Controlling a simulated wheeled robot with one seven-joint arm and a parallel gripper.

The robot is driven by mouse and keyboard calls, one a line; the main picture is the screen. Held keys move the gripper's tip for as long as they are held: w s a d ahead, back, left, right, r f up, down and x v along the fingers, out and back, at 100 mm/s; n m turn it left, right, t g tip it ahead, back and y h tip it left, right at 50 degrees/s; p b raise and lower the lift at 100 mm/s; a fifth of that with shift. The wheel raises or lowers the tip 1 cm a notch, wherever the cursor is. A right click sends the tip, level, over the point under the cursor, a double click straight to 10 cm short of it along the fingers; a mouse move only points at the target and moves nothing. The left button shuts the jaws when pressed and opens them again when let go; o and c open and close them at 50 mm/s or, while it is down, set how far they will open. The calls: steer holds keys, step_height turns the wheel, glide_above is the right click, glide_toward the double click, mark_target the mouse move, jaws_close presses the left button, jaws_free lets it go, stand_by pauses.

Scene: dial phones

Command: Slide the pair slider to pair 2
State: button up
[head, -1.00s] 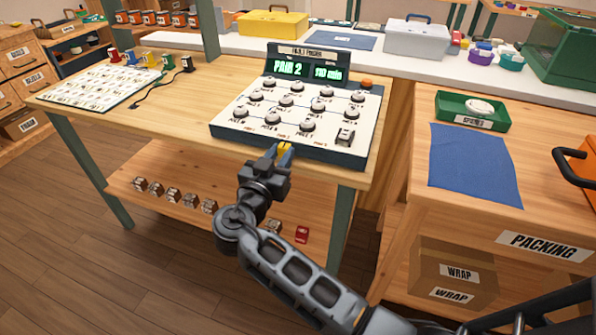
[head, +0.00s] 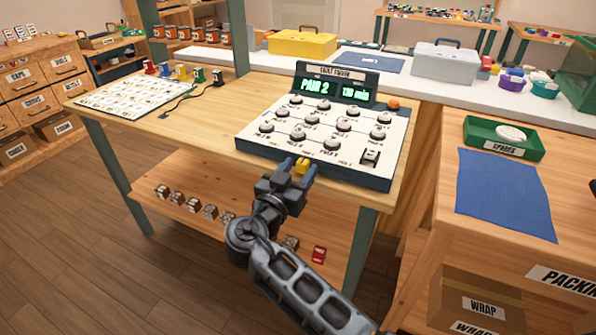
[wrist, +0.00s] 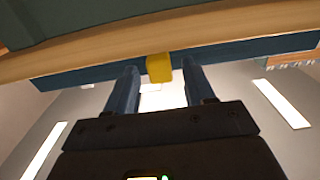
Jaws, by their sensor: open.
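The white dial panel (head: 330,120) sits at the front of the wooden table, and its green display (head: 333,88) reads PAIR 2 and 110 min. The yellow slider knob (head: 302,166) is at the panel's front edge. My gripper (head: 301,168) reaches up to that edge with its fingers on either side of the knob. In the wrist view, the yellow knob (wrist: 159,67) lies between the open blue fingertips of my gripper (wrist: 159,75), with a small gap on each side. The knob's track is hidden by the gripper in the head view.
Several dials and a small switch (head: 370,156) stand on the panel, and an orange button (head: 393,104) is beside the display. A label sheet (head: 130,100) and a cable (head: 185,103) lie to the left. The packing bench (head: 455,225) stands close on the right.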

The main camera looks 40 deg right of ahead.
steer(key=b+v, duration=0.1)
steer(key=v, duration=0.6)
steer(key=shift+a, duration=0.35)
steer(key=shift+s, duration=0.1)
steer(key=s+a+f+n+t+y+p, duration=0.1)
steer(key=s+a+f+n+t+y, duration=0.2)
steer(key=s+f+n+y, duration=0.55)
steer(key=s+a+f+n+t+y+p, duration=0.1)
steer(key=s+a+f+n+y+p, duration=0.25)
steer(key=s, duration=0.65)
steer(key=s+a+r+n+t+y, duration=0.15)
steer(key=s+a+r+y, duration=0.3)
steer(key=s, duration=0.65)
steer(key=s+r+t, duration=0.1)
steer(key=s+r, duration=0.2)
steer(key=r, duration=0.4)
steer(key=s+d+r+t, duration=0.1)
steer(key=s+r+t, duration=0.1)
steer(key=r, duration=0.5)
steer(key=shift+p+v, duration=0.45)
steer(key=shift+v, duration=0.4)
